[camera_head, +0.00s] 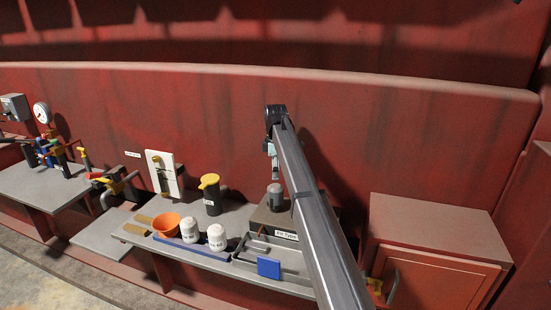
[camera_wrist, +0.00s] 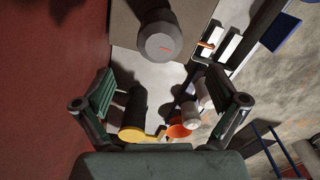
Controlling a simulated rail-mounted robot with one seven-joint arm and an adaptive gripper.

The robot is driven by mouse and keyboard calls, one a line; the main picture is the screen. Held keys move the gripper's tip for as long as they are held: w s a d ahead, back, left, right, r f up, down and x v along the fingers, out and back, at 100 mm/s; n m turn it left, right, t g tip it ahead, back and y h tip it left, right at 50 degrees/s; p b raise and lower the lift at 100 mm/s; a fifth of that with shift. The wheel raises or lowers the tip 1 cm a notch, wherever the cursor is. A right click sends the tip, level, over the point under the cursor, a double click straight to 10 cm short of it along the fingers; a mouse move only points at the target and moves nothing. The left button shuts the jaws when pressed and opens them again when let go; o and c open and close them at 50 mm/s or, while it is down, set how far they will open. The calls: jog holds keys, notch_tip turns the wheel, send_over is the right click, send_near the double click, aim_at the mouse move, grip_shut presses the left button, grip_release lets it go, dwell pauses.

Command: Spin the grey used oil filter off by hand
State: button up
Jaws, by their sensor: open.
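The grey used oil filter (camera_head: 275,197) stands upright on a dark block with a white label on the bench. It also shows in the wrist view (camera_wrist: 160,42), at the top centre, as a round grey top with a small orange mark. My gripper (camera_head: 271,160) is above it in the head view, partly hidden by my arm. In the wrist view my gripper (camera_wrist: 160,85) has its two green-padded fingers wide apart with nothing between them at the tips. The filter lies beyond the fingertips, and the fingers do not appear to touch it.
A dark canister with a yellow top (camera_head: 210,193), an orange funnel (camera_head: 166,223) and two white canisters (camera_head: 217,237) stand left of the filter. A grey tray (camera_head: 244,262) and a blue block (camera_head: 268,267) lie in front. A red wall (camera_head: 200,110) rises close behind.

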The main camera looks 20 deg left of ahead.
aim_at(276, 194)
notch_tip(276, 194, down, 11)
jog(key=p, duration=0.3)
jog(key=shift+f, duration=0.1)
jog(key=c, duration=1.5)
jog(key=n, duration=1.2)
jog(key=shift+n+p, duration=0.3)
jog(key=shift+p, duration=0.05)
jog(key=n, duration=0.4)
jog(key=shift+s+n, duration=0.1)
jog(key=shift+n, duration=0.2)
